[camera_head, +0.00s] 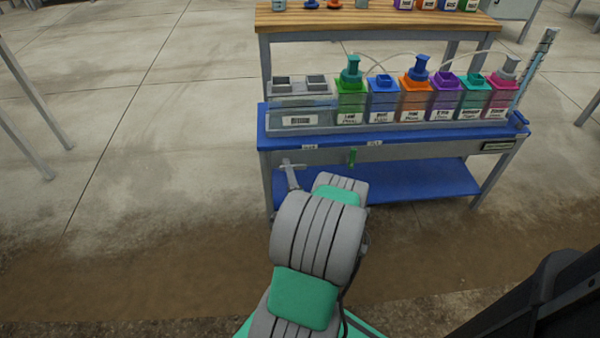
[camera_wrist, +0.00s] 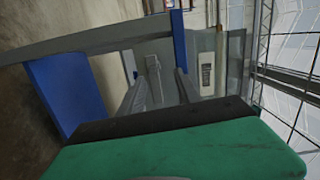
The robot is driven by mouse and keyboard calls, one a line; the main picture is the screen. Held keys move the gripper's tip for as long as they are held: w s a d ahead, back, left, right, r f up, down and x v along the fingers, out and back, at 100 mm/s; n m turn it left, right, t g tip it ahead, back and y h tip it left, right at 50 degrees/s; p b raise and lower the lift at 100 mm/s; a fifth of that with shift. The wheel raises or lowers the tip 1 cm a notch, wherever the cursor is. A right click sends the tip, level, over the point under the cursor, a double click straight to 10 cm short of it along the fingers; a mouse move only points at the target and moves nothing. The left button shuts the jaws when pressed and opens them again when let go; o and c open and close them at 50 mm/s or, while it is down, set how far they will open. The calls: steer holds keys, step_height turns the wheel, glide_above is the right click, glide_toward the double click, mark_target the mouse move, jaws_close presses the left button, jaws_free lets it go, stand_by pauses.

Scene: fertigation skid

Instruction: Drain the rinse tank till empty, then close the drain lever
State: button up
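The rinse tank appears to be the clear-grey tank with a barcode label (camera_head: 292,119) at the left end of the blue-topped skid. In the head view I cannot tell its liquid level. In the wrist view a pale grey lever-like part (camera_wrist: 153,64) lies ahead, between the lines of my fingers. My gripper (camera_wrist: 162,80) is open, its two grey fingers apart with nothing held. In the head view my arm hides most of the gripper. I cannot tell whether the fingers touch the lever.
A green lever (camera_head: 352,157) hangs under the front edge to the right. Several coloured tanks, such as the green one (camera_head: 351,101), stand in a row on the skid. A blue lower shelf (camera_head: 415,181) lies beneath. A wooden bench (camera_head: 340,20) stands behind.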

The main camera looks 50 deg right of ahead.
mark_target(300, 168)
steer(key=s+d+f+m+g+h, duration=0.2)
steer(key=s, duration=0.2)
steer(key=shift+w+a+r+x, duration=0.1)
steer(key=shift+w+x, duration=0.05)
steer(key=shift+x, duration=1.1)
steer(key=shift+w+a+r+x, duration=0.1)
steer(key=shift+w+a+x, duration=0.05)
steer(key=shift+x, duration=1.1)
steer(key=shift+w+a+r+x, duration=0.1)
steer(key=shift+w+x, duration=0.05)
steer(key=shift+x, duration=1.1)
steer(key=shift+c, duration=0.6)
jaws_close()
